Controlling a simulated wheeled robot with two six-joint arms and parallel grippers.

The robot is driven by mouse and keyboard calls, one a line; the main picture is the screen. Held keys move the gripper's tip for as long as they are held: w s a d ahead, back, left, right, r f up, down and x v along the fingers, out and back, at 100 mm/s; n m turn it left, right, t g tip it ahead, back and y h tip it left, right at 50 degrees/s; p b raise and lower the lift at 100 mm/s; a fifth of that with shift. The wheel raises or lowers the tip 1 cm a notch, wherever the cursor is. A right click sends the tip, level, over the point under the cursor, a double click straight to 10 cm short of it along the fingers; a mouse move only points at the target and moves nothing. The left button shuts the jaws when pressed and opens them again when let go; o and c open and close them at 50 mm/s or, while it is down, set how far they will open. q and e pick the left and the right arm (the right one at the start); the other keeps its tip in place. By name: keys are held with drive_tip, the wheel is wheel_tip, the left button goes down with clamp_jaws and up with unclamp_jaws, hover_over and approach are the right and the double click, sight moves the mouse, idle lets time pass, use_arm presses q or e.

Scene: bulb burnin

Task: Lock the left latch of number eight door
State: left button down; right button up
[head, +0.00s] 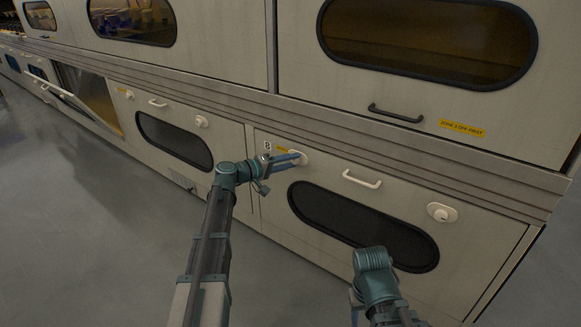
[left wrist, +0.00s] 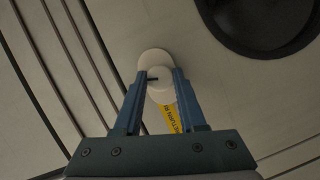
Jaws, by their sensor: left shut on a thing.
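The number eight door (head: 270,178) is the lower cream panel on the right, with an "8" mark at its upper left. It looks shut. Its left latch (head: 302,158) is a white round knob on an oval plate; it also shows in the left wrist view (left wrist: 160,80), with a short dark line on the knob. My left gripper (head: 292,159) is shut on this knob, one blue finger on each side in the left wrist view (left wrist: 158,98). The right latch (head: 442,212) is free at the door's far right. My right gripper is low in the head view, its fingers mostly hidden.
A white handle (head: 361,180) sits between the latches above a dark oval window (head: 362,228). A yellow label (left wrist: 172,118) lies beside the left latch. An upper door (head: 420,75) with a black handle is above. Farther left, a lower door (head: 85,92) hangs open. The grey floor is clear.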

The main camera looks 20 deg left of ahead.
use_arm(q)
drive_tip(key=shift+f+n+t+h+b, duration=0.15)
drive_tip(key=shift+n+h+b, duration=0.2)
drive_tip(key=shift+n+b, duration=0.35)
drive_tip(key=shift+f+n+t+h+b, duration=0.15)
drive_tip(key=shift+n+h+b, duration=0.3)
drive_tip(key=shift+n, duration=0.45)
drive_tip(key=shift+r, duration=0.15)
drive_tip(key=shift+c, duration=2.4)
unclamp_jaws()
drive_tip(key=v, duration=1.4)
drive_tip(key=shift+d, duration=0.1)
